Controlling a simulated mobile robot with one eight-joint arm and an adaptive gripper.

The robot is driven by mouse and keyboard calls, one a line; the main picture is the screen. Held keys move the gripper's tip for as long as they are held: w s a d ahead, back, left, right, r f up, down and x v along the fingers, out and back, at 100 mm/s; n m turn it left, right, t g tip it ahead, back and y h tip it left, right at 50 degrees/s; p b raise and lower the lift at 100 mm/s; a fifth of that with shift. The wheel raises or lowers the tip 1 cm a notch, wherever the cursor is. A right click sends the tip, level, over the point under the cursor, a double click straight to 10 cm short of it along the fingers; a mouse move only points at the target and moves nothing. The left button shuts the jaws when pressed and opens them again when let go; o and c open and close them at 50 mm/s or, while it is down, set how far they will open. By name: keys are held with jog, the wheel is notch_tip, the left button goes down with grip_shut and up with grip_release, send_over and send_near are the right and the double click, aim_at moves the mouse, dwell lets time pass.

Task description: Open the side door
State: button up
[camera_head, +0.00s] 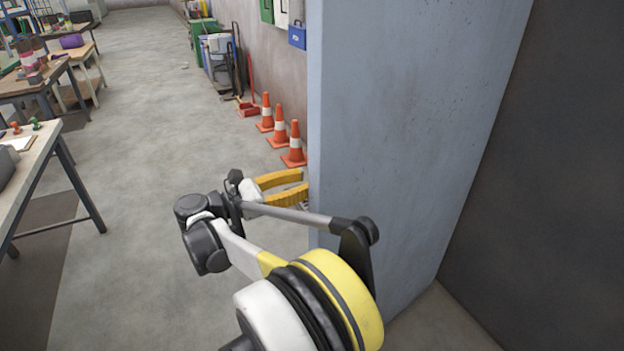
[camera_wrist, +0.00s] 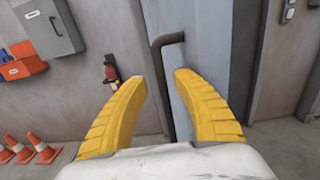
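A tall blue-grey panel (camera_head: 410,130), which looks like the side door or the machine side bearing it, stands upright in front of me. Its narrow face (camera_wrist: 180,90) shows in the wrist view. A dark bent bar handle (camera_wrist: 156,85) is on that face and runs downward. My gripper (camera_wrist: 161,78) is open, with its two yellow fingers apart. In the wrist view the handle lies between the fingertips; I cannot tell how near it is or whether they touch. In the head view my gripper (camera_head: 304,184) is at the panel's left edge, and the handle is hidden.
Several orange cones (camera_head: 280,130) stand along the wall behind the gripper. Blue and red boxes (camera_wrist: 22,60) and a grey cabinet (camera_wrist: 50,28) hang on the wall. Tables (camera_head: 40,150) stand at the left. The floor (camera_head: 150,130) between tables and panel is clear.

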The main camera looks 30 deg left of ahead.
jog(key=v, duration=0.9)
jog(key=shift+s, duration=0.15)
